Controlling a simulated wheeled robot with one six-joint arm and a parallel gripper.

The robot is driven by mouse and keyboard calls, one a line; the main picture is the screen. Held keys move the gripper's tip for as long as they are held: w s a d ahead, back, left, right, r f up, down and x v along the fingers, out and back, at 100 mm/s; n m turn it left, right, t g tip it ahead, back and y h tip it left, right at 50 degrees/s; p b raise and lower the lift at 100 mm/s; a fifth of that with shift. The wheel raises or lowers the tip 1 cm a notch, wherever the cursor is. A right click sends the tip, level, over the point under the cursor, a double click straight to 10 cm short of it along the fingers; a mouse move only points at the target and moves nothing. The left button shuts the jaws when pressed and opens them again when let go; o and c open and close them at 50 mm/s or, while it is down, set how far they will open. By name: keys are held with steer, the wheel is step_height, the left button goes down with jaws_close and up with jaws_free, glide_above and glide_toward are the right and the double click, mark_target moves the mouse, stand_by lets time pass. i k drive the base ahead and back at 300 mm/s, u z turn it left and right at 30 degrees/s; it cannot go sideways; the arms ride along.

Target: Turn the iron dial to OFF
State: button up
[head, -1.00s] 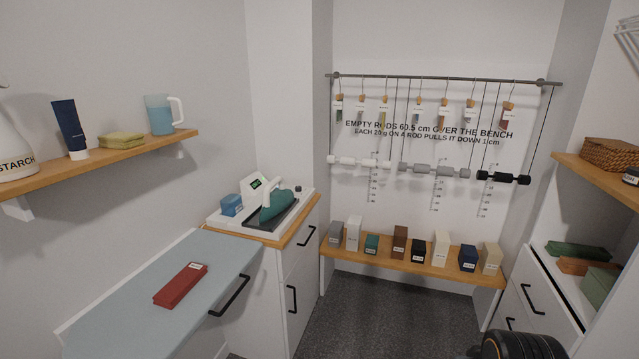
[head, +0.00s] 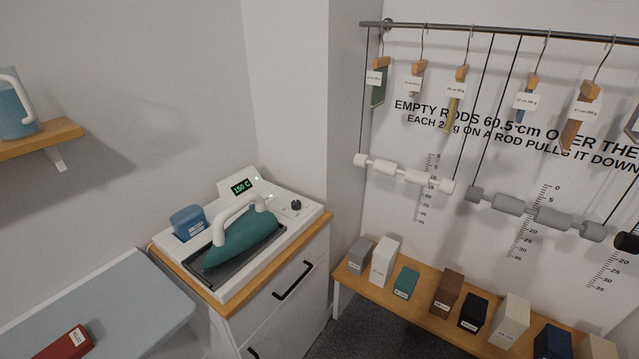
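The iron dial (head: 296,205) is a small dark knob on the right rear of the white iron station (head: 275,262). Its pointer setting is too small to read. The green iron (head: 243,240) with a white handle rests on the dark plate in front. My gripper is not in view.
A blue block (head: 188,222) sits at the left of the station, on a wooden-topped cabinet (head: 325,230). The ironing board (head: 115,300) holds a red box (head: 62,345). A low bench (head: 415,312) with several blocks stands right; hanging rods are above it.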

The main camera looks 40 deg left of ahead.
mark_target(296, 205)
steer(key=u, duration=0.35)
steer(key=i, duration=1.05)
steer(key=u, duration=1.75)
steer(key=i, duration=0.8)
steer(key=u, duration=0.8)
